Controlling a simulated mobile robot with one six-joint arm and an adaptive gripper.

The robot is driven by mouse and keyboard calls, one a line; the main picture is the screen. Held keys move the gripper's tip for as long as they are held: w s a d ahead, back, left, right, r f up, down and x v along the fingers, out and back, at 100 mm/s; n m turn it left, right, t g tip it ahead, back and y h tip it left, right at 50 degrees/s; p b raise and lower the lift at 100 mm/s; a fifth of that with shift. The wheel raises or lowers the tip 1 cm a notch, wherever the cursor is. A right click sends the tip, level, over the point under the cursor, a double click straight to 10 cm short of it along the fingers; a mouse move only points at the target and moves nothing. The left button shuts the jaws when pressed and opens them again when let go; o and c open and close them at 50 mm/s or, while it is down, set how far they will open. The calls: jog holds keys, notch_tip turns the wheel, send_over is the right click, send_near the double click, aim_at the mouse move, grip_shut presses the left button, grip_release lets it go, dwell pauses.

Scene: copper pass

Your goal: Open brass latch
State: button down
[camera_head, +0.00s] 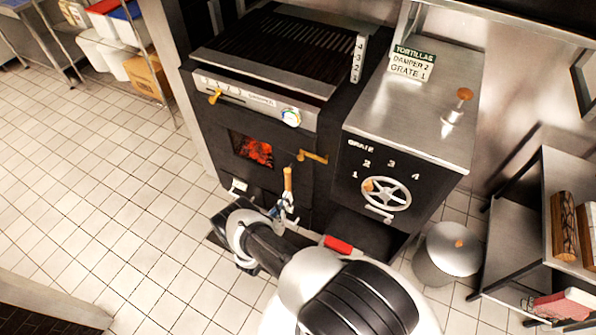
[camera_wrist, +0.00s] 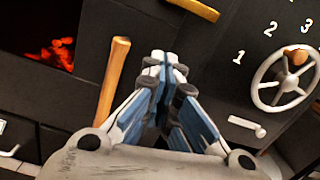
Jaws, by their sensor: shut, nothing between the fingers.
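The brass latch (camera_head: 313,156) is a short bar lying roughly level on the dark stove front, to the right of the fire window. In the wrist view, part of the latch (camera_wrist: 196,8) shows at the top edge, beyond my fingertips. My gripper (camera_head: 288,207) is shut and empty in front of the stove, below the latch and apart from it. In the wrist view, the closed fingertips (camera_wrist: 163,60) point toward the stove front. An upright wooden handle (camera_head: 288,180) stands just left of the latch; it also shows left of my fingers (camera_wrist: 114,80).
The fire window (camera_head: 252,150) glows orange. A spoked grate wheel (camera_head: 386,194) with numbers around it is on the panel to the right. A brass damper lever (camera_head: 215,96) sits higher left. A lidded metal bin (camera_head: 447,254) stands at right; tiled floor is clear at left.

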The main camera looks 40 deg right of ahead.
jog(key=w+d+r, duration=0.4)
jog(key=d, duration=0.5)
jog(key=shift+w+d+r+b, duration=0.3)
jog(key=shift+w+r+b, duration=0.05)
jog(key=shift+r, duration=0.1)
dwell(0.3)
jog(key=shift+w+r+m, duration=0.15)
jog(key=shift+m, duration=0.25)
